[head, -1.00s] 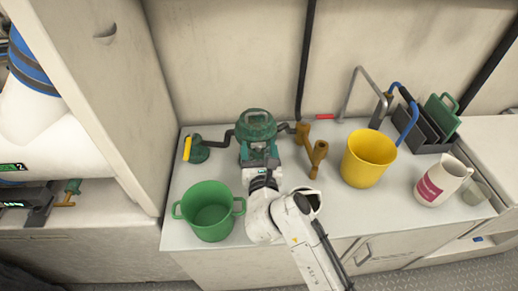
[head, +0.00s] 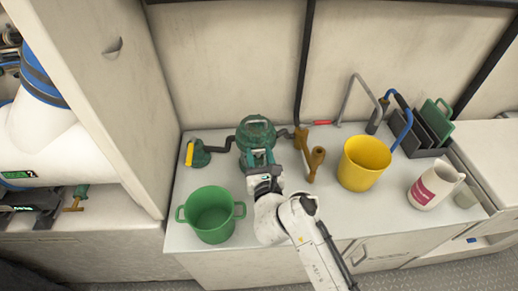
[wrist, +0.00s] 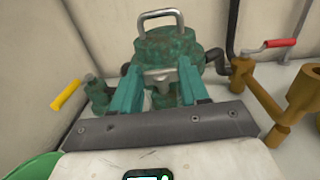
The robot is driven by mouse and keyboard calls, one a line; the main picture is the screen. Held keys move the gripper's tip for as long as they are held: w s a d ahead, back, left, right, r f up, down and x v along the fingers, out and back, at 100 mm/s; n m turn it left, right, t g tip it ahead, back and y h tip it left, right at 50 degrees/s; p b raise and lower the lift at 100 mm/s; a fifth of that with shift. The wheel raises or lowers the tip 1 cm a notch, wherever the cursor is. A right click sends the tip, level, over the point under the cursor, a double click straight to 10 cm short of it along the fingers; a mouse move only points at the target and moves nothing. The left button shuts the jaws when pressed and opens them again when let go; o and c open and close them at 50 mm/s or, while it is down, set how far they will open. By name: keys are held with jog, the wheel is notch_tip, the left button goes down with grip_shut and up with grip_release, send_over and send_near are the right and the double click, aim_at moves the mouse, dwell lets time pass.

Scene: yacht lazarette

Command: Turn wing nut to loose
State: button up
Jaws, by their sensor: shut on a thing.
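A green, mottled sea strainer (head: 256,130) with a metal handle on its lid stands at the back of the white counter. It also shows ahead in the wrist view (wrist: 180,45). My gripper (head: 259,157) reaches its front side from the near edge. In the wrist view, my gripper's two teal fingers (wrist: 161,68) close around a small grey metal piece, which looks like the wing nut (wrist: 158,77). The fingers hide much of it, and its turn angle cannot be told.
A green bucket (head: 211,214) stands close left of my arm. A yellow-handled valve (head: 198,154) is left of the strainer, a brass fitting (head: 313,160) right. A yellow bucket (head: 363,163), white jug (head: 432,187) and dark rack (head: 425,130) stand further right.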

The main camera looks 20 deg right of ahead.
jog(key=shift+d+r+n+y+p, duration=0.2)
jog(key=shift+n+y+p, duration=0.35)
jog(key=shift+p, duration=1.1)
jog(key=shift+d+r+n+y+p, duration=0.15)
jog(key=shift+n+y+p, duration=0.35)
jog(key=shift+p, duration=1.15)
jog(key=shift+a+f+y+p, duration=0.1)
jog(key=shift+f+y+p, duration=0.2)
jog(key=shift+y+p, duration=0.35)
jog(key=o, duration=1.1)
jog(key=shift+s, duration=0.1)
jog(key=shift+c, duration=0.2)
jog(key=shift+s+f, duration=0.15)
jog(key=shift+s, duration=0.35)
jog(key=s+b, duration=0.2)
jog(key=s, duration=0.7)
jog(key=shift+s+a+b, duration=0.2)
jog(key=shift+s+b, duration=0.1)
jog(key=shift+s, duration=0.1)
